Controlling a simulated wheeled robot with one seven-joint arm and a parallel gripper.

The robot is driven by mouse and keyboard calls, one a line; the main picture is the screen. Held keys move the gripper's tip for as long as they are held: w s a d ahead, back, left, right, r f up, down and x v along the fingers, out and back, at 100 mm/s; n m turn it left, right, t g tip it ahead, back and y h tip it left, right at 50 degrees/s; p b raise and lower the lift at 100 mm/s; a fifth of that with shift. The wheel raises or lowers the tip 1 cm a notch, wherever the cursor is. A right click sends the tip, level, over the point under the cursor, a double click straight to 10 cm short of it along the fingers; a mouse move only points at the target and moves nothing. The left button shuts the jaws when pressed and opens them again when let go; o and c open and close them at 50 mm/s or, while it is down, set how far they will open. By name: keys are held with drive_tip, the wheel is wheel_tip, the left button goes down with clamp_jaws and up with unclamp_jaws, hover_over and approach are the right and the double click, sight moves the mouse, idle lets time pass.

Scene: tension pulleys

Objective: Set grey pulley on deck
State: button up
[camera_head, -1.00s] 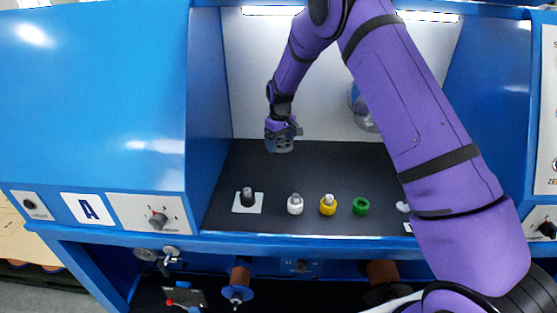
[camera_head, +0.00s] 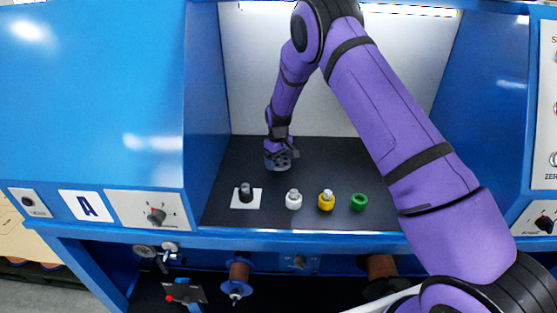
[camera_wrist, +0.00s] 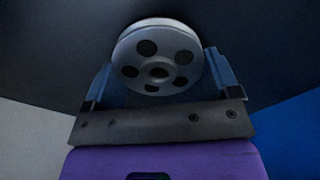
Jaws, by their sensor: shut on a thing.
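The grey pulley (camera_wrist: 165,35) is a disc with several round holes and a hub in the middle. It sits between the two fingers of my gripper (camera_wrist: 160,75) in the wrist view, and the gripper is shut on it. In the head view, my gripper (camera_head: 279,158) holds the pulley (camera_head: 277,165) low over the back left part of the dark deck (camera_head: 320,160). I cannot tell whether the pulley touches the deck.
Along the deck's front stand a black piece (camera_head: 245,192) on a white square, a white piece (camera_head: 293,199), a yellow piece (camera_head: 326,201) and a green ring (camera_head: 359,202). Blue walls bound the bay on both sides. The deck's back middle is clear.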

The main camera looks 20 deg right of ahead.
drive_tip(key=shift+f, duration=0.1)
drive_tip(key=o, duration=0.9)
drive_tip(key=shift+c, duration=0.2)
wheel_tip(320, 180, up, 12)
